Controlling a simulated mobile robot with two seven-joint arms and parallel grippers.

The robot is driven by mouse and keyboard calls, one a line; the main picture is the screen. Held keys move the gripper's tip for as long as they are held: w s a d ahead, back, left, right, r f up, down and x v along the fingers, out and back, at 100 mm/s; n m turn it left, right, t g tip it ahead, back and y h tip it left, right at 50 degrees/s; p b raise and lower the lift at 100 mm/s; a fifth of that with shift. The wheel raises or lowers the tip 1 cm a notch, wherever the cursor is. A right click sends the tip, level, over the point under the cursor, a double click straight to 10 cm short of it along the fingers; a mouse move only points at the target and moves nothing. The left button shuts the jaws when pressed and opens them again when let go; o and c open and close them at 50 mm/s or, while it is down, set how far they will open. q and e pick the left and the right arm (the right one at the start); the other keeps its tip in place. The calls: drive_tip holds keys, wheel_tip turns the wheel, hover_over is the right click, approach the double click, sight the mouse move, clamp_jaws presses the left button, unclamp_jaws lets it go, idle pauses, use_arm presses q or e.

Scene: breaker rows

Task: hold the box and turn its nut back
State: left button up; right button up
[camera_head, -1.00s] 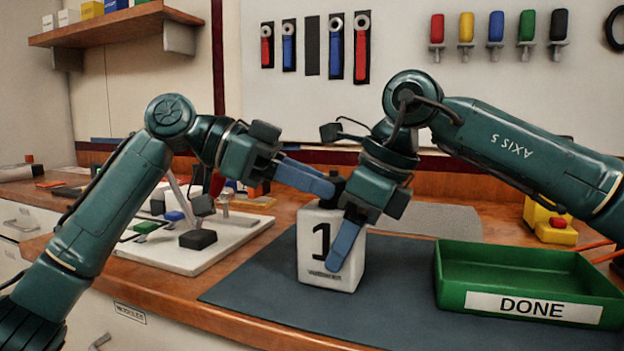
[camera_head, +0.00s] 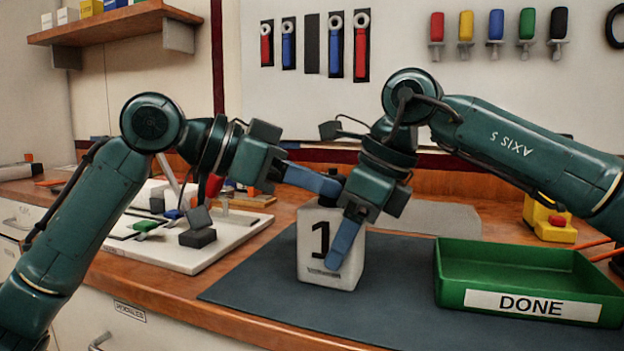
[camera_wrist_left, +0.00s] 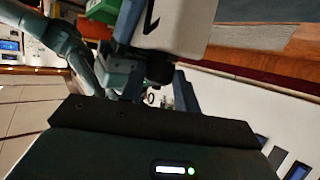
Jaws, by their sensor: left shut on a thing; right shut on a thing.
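The white box (camera_head: 314,268), marked with a black 1, stands upright on the dark mat. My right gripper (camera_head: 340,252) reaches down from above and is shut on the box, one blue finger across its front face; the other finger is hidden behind. My left gripper (camera_head: 336,186) comes in sideways at the top of the box and is shut on the nut. The nut is mostly hidden by the fingers in the head view. In the left wrist view it seems to be the dark piece (camera_wrist_left: 158,70) against the box (camera_wrist_left: 168,28).
A green tray (camera_head: 532,306) labelled DONE stands on the right of the dark mat (camera_head: 265,293). A white board (camera_head: 160,257) with small parts lies at left, below my left arm. A yellow and red object (camera_head: 552,222) is at the right back. The mat's front is clear.

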use_arm(q)
drive_tip(key=o, duration=1)
drive_tip(key=m+g, duration=0.2)
drive_tip(key=w+m+g, duration=0.1)
drive_tip(key=m+g, duration=0.1)
drive_tip(key=g, duration=0.1)
drive_tip(key=m+g, duration=0.2)
drive_tip(key=shift+w+h, duration=0.3)
drive_tip(key=shift+h, duration=0.1)
drive_tip(key=v, duration=1.2)
drive_tip(key=shift+w+a+r+n+t+y, duration=0.9)
drive_tip(key=shift+w+a+r+t, duration=0.35)
drive_tip(key=shift+w+t, duration=1.5)
drive_tip(key=shift+w+a+r+n+t+y, duration=0.85)
drive_tip(key=shift+w+a+r+t, duration=0.45)
drive_tip(key=shift+w+t, duration=1.5)
drive_tip(key=shift+w+a+r+n+t+y, duration=0.85)
drive_tip(key=shift+w+a+r+t, duration=0.4)
drive_tip(key=shift+w+t, duration=1.5)
